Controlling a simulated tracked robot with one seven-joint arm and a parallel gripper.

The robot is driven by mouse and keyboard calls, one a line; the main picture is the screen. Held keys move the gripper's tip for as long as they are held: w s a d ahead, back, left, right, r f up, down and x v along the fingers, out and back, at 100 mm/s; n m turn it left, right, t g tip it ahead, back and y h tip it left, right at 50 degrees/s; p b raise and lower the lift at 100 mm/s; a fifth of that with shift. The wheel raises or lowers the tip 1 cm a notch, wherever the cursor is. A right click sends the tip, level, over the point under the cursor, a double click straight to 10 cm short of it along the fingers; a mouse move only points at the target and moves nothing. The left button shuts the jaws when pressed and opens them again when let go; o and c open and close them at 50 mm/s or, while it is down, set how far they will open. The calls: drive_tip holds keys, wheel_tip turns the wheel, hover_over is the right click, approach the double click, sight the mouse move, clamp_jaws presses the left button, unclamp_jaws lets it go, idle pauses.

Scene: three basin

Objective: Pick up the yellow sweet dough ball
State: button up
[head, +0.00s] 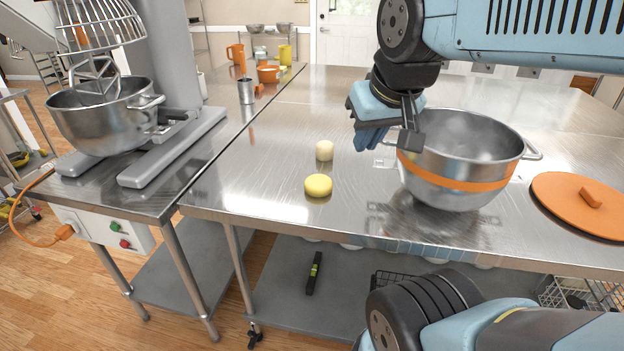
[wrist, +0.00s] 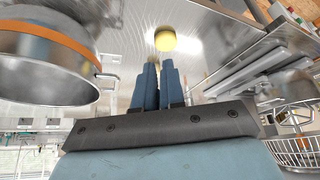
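The yellow dough ball (head: 318,186) sits on the steel table near its front left edge. A paler cream ball (head: 324,150) lies just behind it. My gripper (head: 368,138) is above the table to the right of both balls, left of the steel bowl, and touches neither ball. In the wrist view the yellow ball (wrist: 165,40) is beyond the fingertips, near the top. The blue fingers (wrist: 158,66) stand close together with nothing seen held between them, and look shut. The cream ball is not clearly visible in the wrist view.
A steel bowl (head: 462,150) with an orange band stands right of my gripper; it also fills the left of the wrist view (wrist: 45,75). An orange lid (head: 575,205) lies further right. A mixer (head: 105,115) stands on the left table. Table around the balls is clear.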

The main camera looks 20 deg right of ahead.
sight(318, 180)
drive_tip(key=shift+o, duration=0.8)
drive_tip(key=shift+w, duration=0.35)
drive_tip(key=o, duration=1)
drive_tip(key=w+g, duration=0.1)
drive_tip(key=w, duration=0.2)
drive_tip(key=w+f+g, duration=0.1)
drive_tip(key=w, duration=0.3)
drive_tip(key=w+f+g, duration=0.1)
drive_tip(key=w, duration=0.3)
drive_tip(key=shift+w+a+f+n, duration=0.1)
drive_tip(key=shift+w+f+n, duration=0.1)
drive_tip(key=shift+n, duration=0.1)
drive_tip(key=o, duration=0.3)
drive_tip(key=w+f+g, duration=0.1)
drive_tip(key=w+f, duration=0.1)
drive_tip(key=w, duration=0.1)
drive_tip(key=w+f, duration=0.3)
drive_tip(key=w, duration=0.1)
drive_tip(key=w+f+g, duration=0.1)
drive_tip(key=w+f, duration=0.1)
drive_tip(key=w, duration=0.1)
drive_tip(key=shift+w+a+f+g, duration=0.15)
drive_tip(key=shift+w+a+g, duration=0.05)
drive_tip(key=shift+w+g, duration=0.1)
drive_tip(key=shift+o, duration=0.2)
drive_tip(key=f, duration=1.4)
drive_tip(key=shift+w, duration=0.2)
